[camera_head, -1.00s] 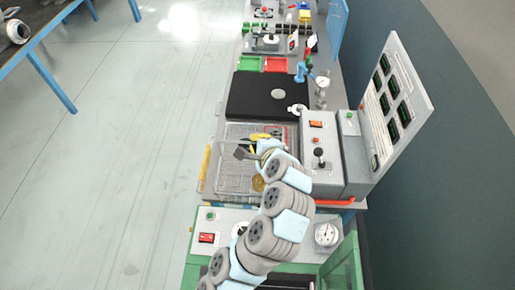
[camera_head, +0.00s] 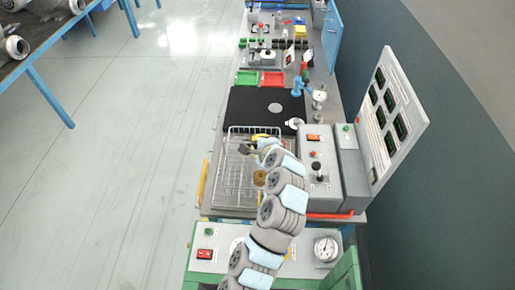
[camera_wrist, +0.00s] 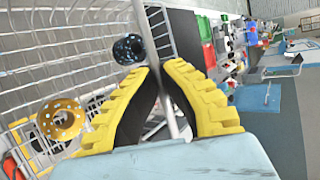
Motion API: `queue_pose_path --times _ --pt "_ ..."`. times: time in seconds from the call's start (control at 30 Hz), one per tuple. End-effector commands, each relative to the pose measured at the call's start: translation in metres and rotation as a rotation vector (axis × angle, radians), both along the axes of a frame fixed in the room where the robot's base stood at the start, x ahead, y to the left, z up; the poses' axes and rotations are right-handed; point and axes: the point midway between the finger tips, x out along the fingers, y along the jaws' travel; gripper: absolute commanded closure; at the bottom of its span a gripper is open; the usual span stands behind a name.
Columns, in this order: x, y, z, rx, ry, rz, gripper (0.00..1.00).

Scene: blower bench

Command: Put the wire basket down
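The wire basket (camera_head: 235,172) is a silvery mesh at the near part of the bench, left of the grey control box. My gripper (camera_head: 262,142) is at its far right part. In the wrist view, my gripper's yellow fingers (camera_wrist: 160,68) close on a metal bar of the basket, whose wire mesh (camera_wrist: 60,45) fills the left side. A yellow disc with holes (camera_wrist: 61,119) and a dark disc with holes (camera_wrist: 129,49) lie against the mesh. I cannot tell whether the basket's underside touches the bench. My arm hides its near right part.
A black mat (camera_head: 240,107) with a round grey piece lies just beyond the basket. The grey control box (camera_head: 320,165) and upright panel (camera_head: 385,120) stand to the right. Green (camera_head: 247,78) and red (camera_head: 272,79) trays sit farther back. A yellow bar (camera_head: 203,183) runs along the left edge.

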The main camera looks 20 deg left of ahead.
Motion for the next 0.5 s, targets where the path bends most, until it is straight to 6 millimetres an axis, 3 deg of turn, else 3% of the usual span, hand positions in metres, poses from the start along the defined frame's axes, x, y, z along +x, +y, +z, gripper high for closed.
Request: queue_pose_path --times 0.3,0.5 --pt "0.022 0.006 -0.027 0.000 0.001 0.002 1.00" --pt "0.029 0.008 -0.033 0.002 -0.004 0.000 1.00"
